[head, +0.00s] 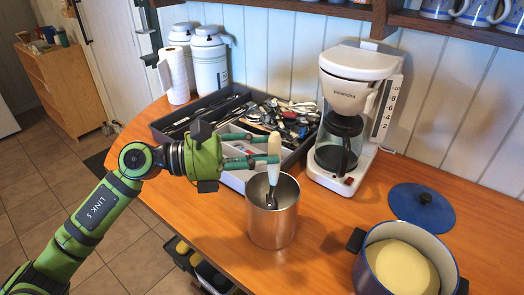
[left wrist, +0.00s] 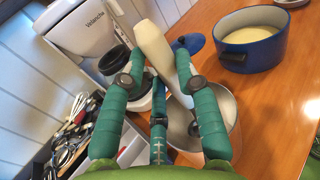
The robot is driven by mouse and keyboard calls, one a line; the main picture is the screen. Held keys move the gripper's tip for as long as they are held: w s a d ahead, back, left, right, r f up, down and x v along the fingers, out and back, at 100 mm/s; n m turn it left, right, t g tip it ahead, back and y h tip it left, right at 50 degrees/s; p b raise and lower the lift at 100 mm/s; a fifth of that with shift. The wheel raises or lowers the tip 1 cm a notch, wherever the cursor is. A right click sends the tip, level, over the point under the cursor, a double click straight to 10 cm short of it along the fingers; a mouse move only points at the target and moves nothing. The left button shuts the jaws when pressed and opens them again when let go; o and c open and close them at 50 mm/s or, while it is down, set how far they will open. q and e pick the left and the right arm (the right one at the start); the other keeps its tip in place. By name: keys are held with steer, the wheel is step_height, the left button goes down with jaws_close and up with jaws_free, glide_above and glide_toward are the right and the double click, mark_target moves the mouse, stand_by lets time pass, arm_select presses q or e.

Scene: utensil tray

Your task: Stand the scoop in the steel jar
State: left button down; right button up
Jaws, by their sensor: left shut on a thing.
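The scoop (head: 274,146) has a cream handle and a metal lower end. It is held nearly upright, with its lower end inside the mouth of the steel jar (head: 272,228). Whether it touches the jar's bottom is hidden by the wall. My left gripper (head: 264,160), with green fingers, is shut on the scoop just above the jar's rim. In the left wrist view the scoop's handle (left wrist: 152,45) rises between the fingers, and the jar (left wrist: 228,106) lies partly behind them. My right gripper is not in view.
A dark utensil tray (head: 168,131) full of cutlery lies behind the jar. A white coffee maker (head: 345,78) stands at the back right. A blue pot (head: 375,272) stands front right, its blue lid (head: 408,205) behind it. The wooden counter is clear between jar and pot.

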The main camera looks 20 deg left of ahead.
arm_select(q)
steer(key=c, duration=0.8)
jaws_free()
steer(key=shift+c, duration=0.2)
steer(key=v, duration=1.2)
